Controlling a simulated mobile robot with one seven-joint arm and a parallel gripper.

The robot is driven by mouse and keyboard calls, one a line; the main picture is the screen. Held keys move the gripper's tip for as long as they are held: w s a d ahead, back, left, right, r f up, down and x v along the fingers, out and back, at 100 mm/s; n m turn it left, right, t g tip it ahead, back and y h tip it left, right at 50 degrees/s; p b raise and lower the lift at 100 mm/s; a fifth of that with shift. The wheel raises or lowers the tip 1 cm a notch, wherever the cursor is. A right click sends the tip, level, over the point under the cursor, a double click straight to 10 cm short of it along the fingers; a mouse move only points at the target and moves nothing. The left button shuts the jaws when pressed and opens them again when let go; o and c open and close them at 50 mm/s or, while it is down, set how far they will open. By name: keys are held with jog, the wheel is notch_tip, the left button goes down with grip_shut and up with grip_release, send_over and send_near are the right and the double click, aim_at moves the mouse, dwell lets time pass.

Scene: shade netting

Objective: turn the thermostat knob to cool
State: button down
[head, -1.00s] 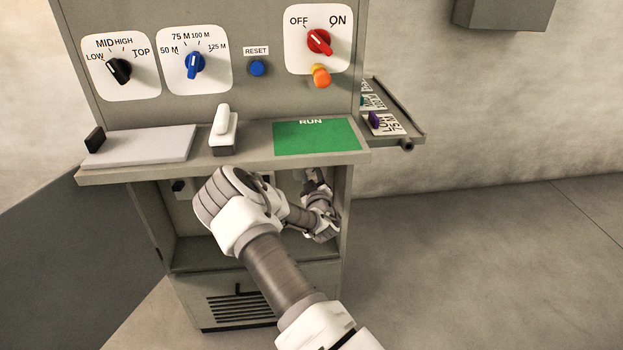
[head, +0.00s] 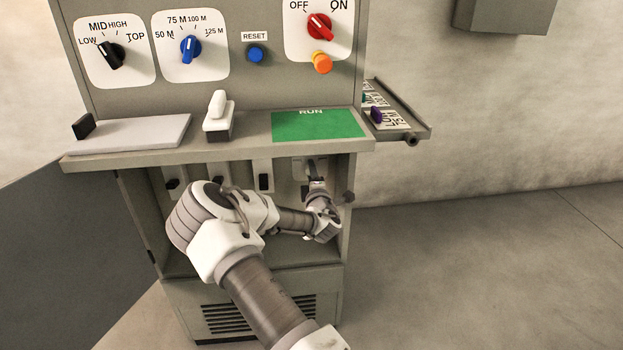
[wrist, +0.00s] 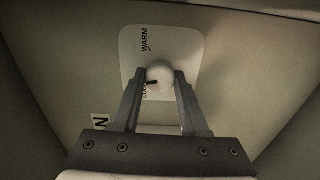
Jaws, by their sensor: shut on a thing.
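The thermostat knob (wrist: 158,76) is round and white on a white plate (wrist: 188,44) in the wrist view. The plate reads WARM towards the top and COOL, partly hidden, lower down. The knob's short black mark is at its lower left, beside the COOL word. My gripper (wrist: 161,73) is shut on the knob, one finger on each side. In the head view my gripper (head: 317,182) is inside the open lower compartment at its right side; the knob is not clear there.
The compartment (head: 155,215) is under a shelf edge, with several black switches at its back and a side wall close right of my gripper. An open door (head: 70,250) stands at left. Dials, a RESET button (head: 256,54) and a green RUN panel (head: 318,125) are above.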

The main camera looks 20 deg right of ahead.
jog(key=shift+f+n+b, duration=0.1)
jog(key=shift+n+b, duration=1.85)
jog(key=shift+n, duration=2.55)
jog(key=shift+c, duration=2.1)
grip_release()
jog(key=shift+s, duration=0.1)
jog(key=p+v, duration=0.4)
jog(key=v, duration=1.3)
jog(key=shift+s, duration=0.2)
